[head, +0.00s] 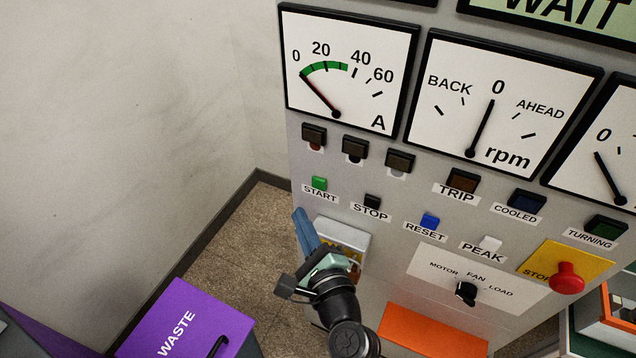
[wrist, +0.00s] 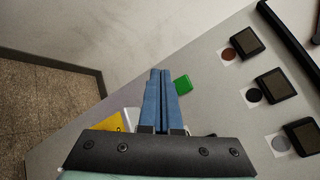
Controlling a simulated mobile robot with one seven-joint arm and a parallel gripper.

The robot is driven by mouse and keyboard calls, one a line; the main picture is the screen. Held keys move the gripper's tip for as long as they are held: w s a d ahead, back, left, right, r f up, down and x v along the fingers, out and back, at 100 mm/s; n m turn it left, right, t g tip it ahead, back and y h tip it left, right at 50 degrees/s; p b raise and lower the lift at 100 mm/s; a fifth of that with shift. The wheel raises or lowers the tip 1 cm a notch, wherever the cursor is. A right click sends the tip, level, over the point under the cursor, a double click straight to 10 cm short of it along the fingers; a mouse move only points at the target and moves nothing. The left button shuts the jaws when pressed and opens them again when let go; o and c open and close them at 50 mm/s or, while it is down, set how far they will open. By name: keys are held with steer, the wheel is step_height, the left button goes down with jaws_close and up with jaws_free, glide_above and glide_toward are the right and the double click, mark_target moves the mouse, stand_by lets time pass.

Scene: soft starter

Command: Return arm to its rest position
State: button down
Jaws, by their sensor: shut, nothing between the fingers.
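My gripper (head: 304,228) is in front of the lower left of the grey control panel (head: 302,160). Its blue fingers are shut together with nothing between them, and they point up towards the green START button (head: 319,183). In the wrist view my gripper (wrist: 160,74) shows the two fingers side by side, with the green START button (wrist: 182,85) just right of their tips. I cannot tell whether the tips touch the panel. My dark wrist and arm hide part of a white and yellow box or card (head: 345,240) behind them.
A purple WASTE bin (head: 185,315) stands at lower left. To the right are STOP, RESET and PEAK buttons, a rotary switch (head: 466,292) and a red stop button (head: 566,277). An orange block (head: 433,333) is at lower centre. Floor (head: 225,240) shows left of the panel.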

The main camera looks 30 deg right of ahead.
steer(key=shift+r, duration=0.1)
steer(key=w+a+r+n+t+y, duration=0.1)
steer(key=a+r+n, duration=0.3)
steer(key=r, duration=0.5)
steer(key=w+a+r+n+t+y, duration=0.1)
steer(key=w+a+r+n+t, duration=0.1)
steer(key=r+n, duration=0.55)
steer(key=w+a+r+n+t+y, duration=0.1)
steer(key=a+r+n, duration=0.3)
steer(key=r, duration=0.7)
steer(key=s+a+r+n+t, duration=0.1)
steer(key=s+r+n, duration=0.3)
steer(key=r, duration=0.4)
steer(key=s+a+r+n+t, duration=0.2)
steer(key=s+r+n+t, duration=0.1)
steer(key=r, duration=0.6)
steer(key=s+a+r+n+t+h, duration=0.1)
steer(key=s+a+r+n+t, duration=0.1)
steer(key=s+r+n, duration=0.3)
step_height(320, 180, up, 4)
steer(key=shift+s+a+f, duration=0.2)
steer(key=shift+s+f, duration=0.05)
steer(key=shift+s, duration=0.9)
